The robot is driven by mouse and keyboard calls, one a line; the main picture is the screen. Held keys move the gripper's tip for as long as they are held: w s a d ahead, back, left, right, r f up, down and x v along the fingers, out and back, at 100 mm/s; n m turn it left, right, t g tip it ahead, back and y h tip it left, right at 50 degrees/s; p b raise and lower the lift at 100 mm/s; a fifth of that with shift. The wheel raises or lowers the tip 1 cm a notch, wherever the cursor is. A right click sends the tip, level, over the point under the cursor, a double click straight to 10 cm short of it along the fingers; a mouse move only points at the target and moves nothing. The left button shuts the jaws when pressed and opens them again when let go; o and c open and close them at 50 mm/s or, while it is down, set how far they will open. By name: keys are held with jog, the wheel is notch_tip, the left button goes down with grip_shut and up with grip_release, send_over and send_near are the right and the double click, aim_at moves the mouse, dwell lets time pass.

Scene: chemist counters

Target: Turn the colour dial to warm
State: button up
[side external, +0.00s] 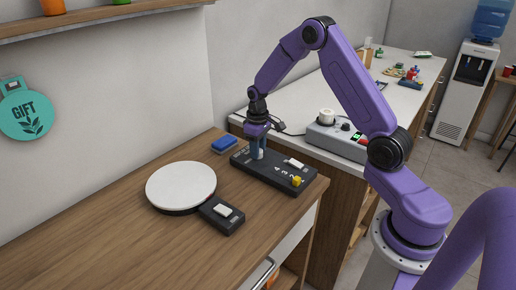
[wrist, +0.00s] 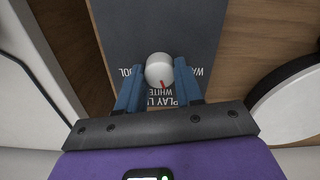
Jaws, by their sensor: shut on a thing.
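The colour dial (wrist: 159,70) is a round white knob with a red mark, set on a dark control panel (wrist: 150,25). Its red mark points toward the label WHITE, slightly to the right of straight down in the wrist view. COOL is printed left of the dial and WARM right of it, upside down and partly covered by my fingers. My gripper (wrist: 158,84) has its two blue fingers shut on the dial's sides. In the side external view my gripper (side external: 257,153) points down at the panel's left end and hides the dial.
The black panel (side external: 262,174) also carries a white switch (side external: 293,163) and a yellow knob (side external: 297,181). A white round turntable (side external: 181,186) with a small switch box (side external: 221,215) stands left. A blue block (side external: 225,144) lies behind. A grey device (side external: 335,140) stands on the white counter.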

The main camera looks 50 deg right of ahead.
jog(key=n, duration=0.4)
jog(key=shift+n, duration=2)
jog(key=o, duration=1)
jog(key=shift+o, duration=0.2)
notch_tip(320, 180, up, 18)
jog(key=shift+f, duration=0.25)
jog(key=shift+s+a, duration=0.1)
